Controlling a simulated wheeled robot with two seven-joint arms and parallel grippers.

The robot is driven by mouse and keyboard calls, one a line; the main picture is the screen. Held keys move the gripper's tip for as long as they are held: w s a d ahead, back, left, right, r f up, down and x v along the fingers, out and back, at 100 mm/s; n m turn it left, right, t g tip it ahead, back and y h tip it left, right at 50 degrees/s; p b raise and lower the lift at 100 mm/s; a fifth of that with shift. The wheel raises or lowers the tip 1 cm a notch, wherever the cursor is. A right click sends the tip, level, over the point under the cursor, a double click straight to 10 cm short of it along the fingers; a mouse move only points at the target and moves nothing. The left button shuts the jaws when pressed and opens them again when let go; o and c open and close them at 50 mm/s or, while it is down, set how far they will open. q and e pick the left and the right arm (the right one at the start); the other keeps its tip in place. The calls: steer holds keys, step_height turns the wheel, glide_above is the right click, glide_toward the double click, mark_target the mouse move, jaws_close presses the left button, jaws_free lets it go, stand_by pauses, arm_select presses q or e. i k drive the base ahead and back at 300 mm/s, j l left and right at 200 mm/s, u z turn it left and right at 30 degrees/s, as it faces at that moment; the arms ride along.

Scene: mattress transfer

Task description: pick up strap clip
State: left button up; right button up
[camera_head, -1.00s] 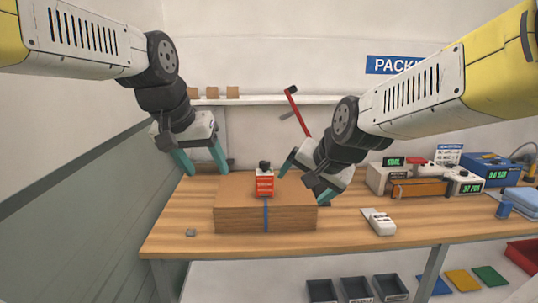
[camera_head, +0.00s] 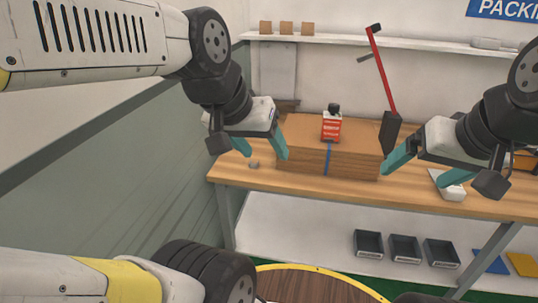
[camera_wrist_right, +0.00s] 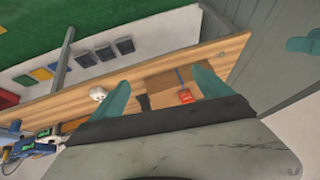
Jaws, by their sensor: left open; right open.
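A small grey piece, seemingly the strap clip (camera_head: 254,164), lies on the wooden table (camera_head: 228,175) left of the brown carton (camera_head: 300,157). My left gripper (camera_head: 264,152) is open, its teal fingers around the clip's position in the picture. I cannot tell its height above the table. A blue strap (camera_head: 326,161) runs down the carton's front. My right gripper (camera_head: 443,170) is open and empty, right of the carton. Its fingers also show in the right wrist view (camera_wrist_right: 160,90).
A bottle with a red label (camera_head: 331,128) stands on the carton. A white device (camera_head: 452,192) lies on the table at right. Dark bins (camera_head: 404,249) sit below.

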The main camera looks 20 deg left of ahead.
mark_target(251, 166)
steer(key=i+j+u, duration=0.15)
steer(key=u, duration=0.25)
steer(key=i+u, duration=0.25)
steer(key=u, duration=0.2)
steer(key=i+u, duration=0.2)
steer(key=u, duration=0.2)
